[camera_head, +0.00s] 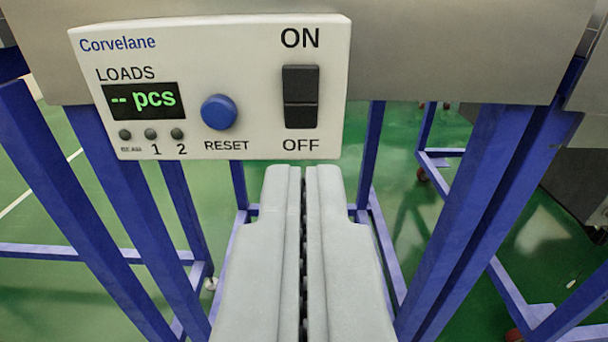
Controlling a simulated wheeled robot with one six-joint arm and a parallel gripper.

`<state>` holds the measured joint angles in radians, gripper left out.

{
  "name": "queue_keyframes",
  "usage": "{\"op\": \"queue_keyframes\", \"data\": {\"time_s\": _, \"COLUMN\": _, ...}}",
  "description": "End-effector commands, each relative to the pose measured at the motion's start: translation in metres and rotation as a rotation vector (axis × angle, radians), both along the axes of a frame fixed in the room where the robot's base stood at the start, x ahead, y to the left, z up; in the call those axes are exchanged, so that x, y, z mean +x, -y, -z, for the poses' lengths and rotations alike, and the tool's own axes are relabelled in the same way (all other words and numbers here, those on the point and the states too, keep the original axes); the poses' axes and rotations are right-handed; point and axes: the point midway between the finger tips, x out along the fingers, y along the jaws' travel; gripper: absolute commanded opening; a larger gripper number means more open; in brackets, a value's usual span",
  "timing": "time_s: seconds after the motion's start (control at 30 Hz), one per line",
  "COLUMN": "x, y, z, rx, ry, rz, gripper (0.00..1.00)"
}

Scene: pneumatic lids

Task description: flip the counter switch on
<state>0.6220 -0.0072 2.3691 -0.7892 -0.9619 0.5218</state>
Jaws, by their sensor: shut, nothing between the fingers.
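The counter panel (240,70) is a white box marked Corvelane on a grey metal face. Its black rocker switch (301,97) sits at the right of the panel, with ON printed above it and OFF below. The green display (145,100) under the word LOADS reads "-- pcs". A round blue RESET button (219,112) is left of the switch. My gripper (303,172) is shut and empty. In the picture its fingertips lie just below the OFF label, apart from the switch. The distance between the tips and the panel is hard to tell.
Three small dark lamps (150,134) sit under the display. Blue frame legs (475,215) stand at both sides below the grey metal face (455,50). The green floor (60,295) shows between them. The space straight in front of the panel looks clear.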

Motion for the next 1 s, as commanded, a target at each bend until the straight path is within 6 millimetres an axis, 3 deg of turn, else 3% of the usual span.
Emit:
{"op": "queue_keyframes", "data": {"time_s": 0.5, "x": 0.090, "y": -0.001, "z": 0.000, "rx": 0.001, "ry": 0.000, "rz": -0.002, "gripper": 0.00}}
{"op": "queue_keyframes", "data": {"time_s": 0.7, "x": 0.109, "y": 0.000, "z": 0.000, "rx": 0.001, "ry": 0.001, "rz": -0.001, "gripper": 0.00}}
{"op": "queue_keyframes", "data": {"time_s": 1.0, "x": 0.114, "y": 0.000, "z": 0.000, "rx": 0.001, "ry": 0.001, "rz": 0.000, "gripper": 0.00}}
